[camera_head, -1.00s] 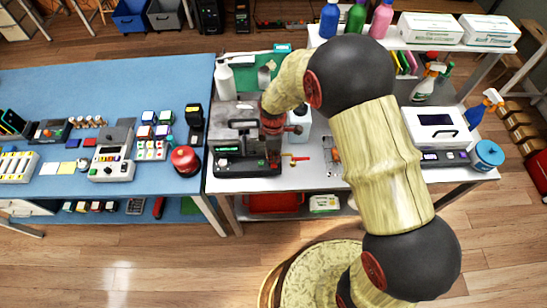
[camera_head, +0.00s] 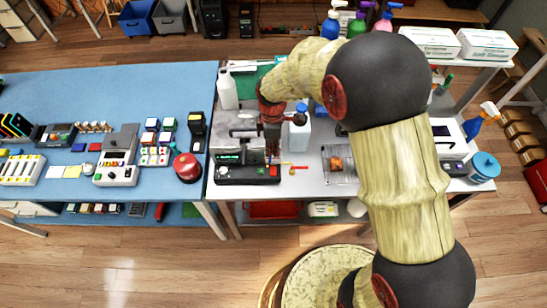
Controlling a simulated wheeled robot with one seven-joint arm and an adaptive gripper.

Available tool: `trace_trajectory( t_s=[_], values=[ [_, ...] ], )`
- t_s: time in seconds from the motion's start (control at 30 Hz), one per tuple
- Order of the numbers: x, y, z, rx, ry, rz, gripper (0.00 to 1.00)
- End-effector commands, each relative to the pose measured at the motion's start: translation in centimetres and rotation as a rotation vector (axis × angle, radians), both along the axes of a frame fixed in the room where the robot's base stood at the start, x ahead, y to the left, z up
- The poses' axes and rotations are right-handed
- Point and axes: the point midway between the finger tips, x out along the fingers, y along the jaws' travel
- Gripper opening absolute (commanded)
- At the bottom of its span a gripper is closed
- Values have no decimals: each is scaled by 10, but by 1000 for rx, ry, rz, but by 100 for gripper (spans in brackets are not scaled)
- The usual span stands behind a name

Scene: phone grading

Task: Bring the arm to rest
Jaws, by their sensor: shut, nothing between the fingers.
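My arm (camera_head: 400,180) is of pale wood-like links with dark joints. It rises from the lower right, bends at the upper middle and reaches left over the grey worktable (camera_head: 225,187). My gripper (camera_head: 272,146) points down beside the right part of a grey machine with a green display (camera_head: 235,150). It is shut and empty. It is small and dark here, and the wrist partly hides it. I cannot tell how high its tips are or whether they touch the machine.
A white bottle (camera_head: 227,90) and a pale blue-white bottle (camera_head: 299,135) stand near the gripper. A clear tray (camera_head: 340,172) lies to the right. Spray bottles (camera_head: 331,22) stand on the back shelf. The blue table (camera_head: 60,95) at left has a clear back area.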

Motion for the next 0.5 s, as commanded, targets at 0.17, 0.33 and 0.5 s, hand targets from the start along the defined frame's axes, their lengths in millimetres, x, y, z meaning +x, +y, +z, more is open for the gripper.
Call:
trace_trajectory(
  t_s=[0.17, 0.33, 0.5],
  values=[
    [2, 0, 25, 0, -1, -1, 0],
    [2, 0, 33, 0, 0, -1, 0],
    [2, 0, 34, 0, 0, -1, 0]
  ],
)
